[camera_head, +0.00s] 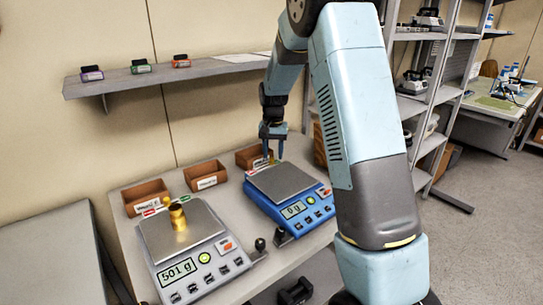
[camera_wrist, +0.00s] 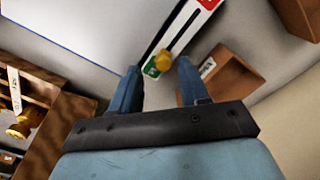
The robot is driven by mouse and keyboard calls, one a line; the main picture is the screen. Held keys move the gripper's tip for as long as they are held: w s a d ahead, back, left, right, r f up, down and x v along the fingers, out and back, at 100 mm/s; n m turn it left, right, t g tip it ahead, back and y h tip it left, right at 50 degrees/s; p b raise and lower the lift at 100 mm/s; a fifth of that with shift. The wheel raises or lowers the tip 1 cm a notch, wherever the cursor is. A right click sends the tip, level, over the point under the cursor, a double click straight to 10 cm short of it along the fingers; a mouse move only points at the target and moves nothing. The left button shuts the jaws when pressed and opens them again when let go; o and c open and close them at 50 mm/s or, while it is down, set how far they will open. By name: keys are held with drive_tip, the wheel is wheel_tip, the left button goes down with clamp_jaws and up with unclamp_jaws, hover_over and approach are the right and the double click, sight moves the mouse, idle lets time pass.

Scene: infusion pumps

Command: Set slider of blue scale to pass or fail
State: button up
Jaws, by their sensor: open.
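The blue scale (camera_head: 318,212) stands on the table, its pan empty and its display reading 0 g. Its slider strip (camera_wrist: 180,33) shows in the wrist view, with a red end at the top and a green end lower down. The yellow slider knob (camera_wrist: 163,60) sits at the green end.
A grey scale (camera_head: 205,272) at left holds a brass weight (camera_head: 178,217) and reads 501 g. Brown boxes (camera_head: 147,193) line the table's back; one box (camera_wrist: 235,72) lies close right of my fingers in the wrist view. A wall shelf (camera_head: 160,78) is above.

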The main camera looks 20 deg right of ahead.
wheel_tip(320, 180, up, 12)
drive_tip(key=shift+r, duration=0.25)
drive_tip(key=shift+s, duration=0.1)
drive_tip(key=s+d+r+n+t, duration=0.1)
drive_tip(key=s+r, duration=0.4)
drive_tip(key=s, duration=0.4)
drive_tip(key=s+r+n+t, duration=0.15)
drive_tip(key=s+r, duration=0.35)
drive_tip(key=s, duration=0.5)
drive_tip(key=s+f+n+t, duration=0.2)
drive_tip(key=s+t, duration=0.1)
drive_tip(key=s, duration=1.6)
drive_tip(key=shift+s+f, duration=0.2)
drive_tip(key=shift+f, duration=0.05)
